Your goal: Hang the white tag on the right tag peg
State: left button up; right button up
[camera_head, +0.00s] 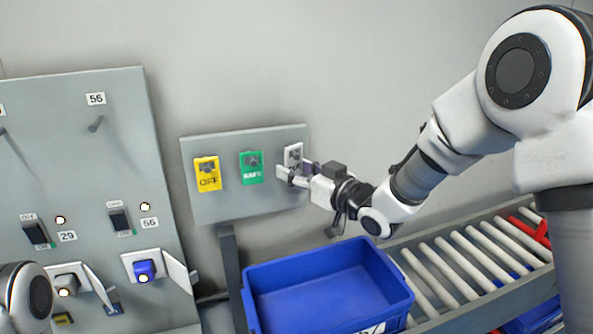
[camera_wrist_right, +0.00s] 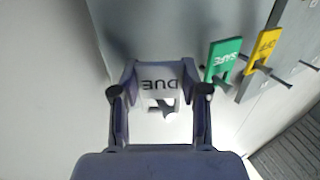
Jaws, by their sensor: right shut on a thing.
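The white tag (camera_head: 293,153) is at the right end of the grey peg board (camera_head: 225,140), partly hidden by my right gripper (camera_head: 287,172). In the right wrist view, the white tag (camera_wrist_right: 160,86) reads "DUE" upside down and sits between the fingers of my right gripper (camera_wrist_right: 159,72), which is shut on it. A dark shape shows at the tag's notch; I cannot tell whether the right peg passes through it. A green tag (camera_head: 251,168) and a yellow tag (camera_head: 207,174) hang on pegs to the left. My left gripper is not in view.
A blue crate (camera_head: 265,275) stands below the board. A roller conveyor (camera_head: 450,265) lies to the right, with red and blue items at it. A large grey panel (camera_head: 75,175) with switches and lamps stands at the left. The wall right of the board is bare.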

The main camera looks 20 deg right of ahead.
jog(key=shift+f, duration=0.15)
dwell(0.5)
jog(key=o, duration=1.3)
jog(key=shift+c, duration=0.2)
jog(key=s+b, duration=0.2)
jog(key=s, duration=0.8)
jog(key=shift+d+b, duration=0.2)
jog(key=shift+b, duration=0.2)
